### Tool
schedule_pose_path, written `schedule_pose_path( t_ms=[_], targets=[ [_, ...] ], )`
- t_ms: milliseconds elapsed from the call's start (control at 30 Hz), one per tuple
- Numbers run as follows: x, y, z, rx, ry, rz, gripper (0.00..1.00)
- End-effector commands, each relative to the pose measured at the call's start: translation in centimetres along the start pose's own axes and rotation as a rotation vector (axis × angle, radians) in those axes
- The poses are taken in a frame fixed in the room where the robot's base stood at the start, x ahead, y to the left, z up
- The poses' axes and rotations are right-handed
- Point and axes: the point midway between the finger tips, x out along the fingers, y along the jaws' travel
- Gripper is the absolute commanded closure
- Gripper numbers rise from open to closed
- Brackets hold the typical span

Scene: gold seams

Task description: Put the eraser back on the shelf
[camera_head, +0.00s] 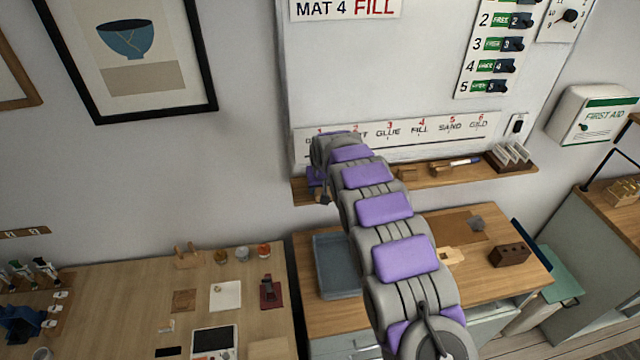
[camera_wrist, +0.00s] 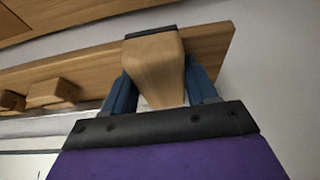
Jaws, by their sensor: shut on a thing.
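The eraser is a tan wooden block (camera_wrist: 157,70) with a dark strip along its far edge, in the middle of the wrist view. My gripper (camera_wrist: 160,90) is shut on it, with one blue finger on each side. The wooden shelf (camera_wrist: 212,42) runs behind the eraser, near its end. In the head view the shelf (camera_head: 455,176) runs below the whiteboard, and my gripper (camera_head: 319,188) is at its left end, mostly hidden by my arm. I cannot tell whether the eraser touches the shelf.
Small wooden blocks (camera_wrist: 52,92) sit on the shelf beside the eraser. A marker (camera_head: 458,163) and a card holder (camera_head: 510,157) occupy the shelf's right part. Below are a workbench with a grey tray (camera_head: 335,265) and a dark brick-like block (camera_head: 510,254).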

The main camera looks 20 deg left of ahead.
Motion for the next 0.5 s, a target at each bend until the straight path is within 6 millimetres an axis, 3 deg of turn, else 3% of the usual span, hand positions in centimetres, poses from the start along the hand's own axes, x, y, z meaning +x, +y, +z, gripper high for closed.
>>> schedule_pose_path(
  t_ms=[500],
  targets=[
    [0.9, 0.1, -2.5, 0.000, 0.002, -0.001, 0.67]
  ],
)
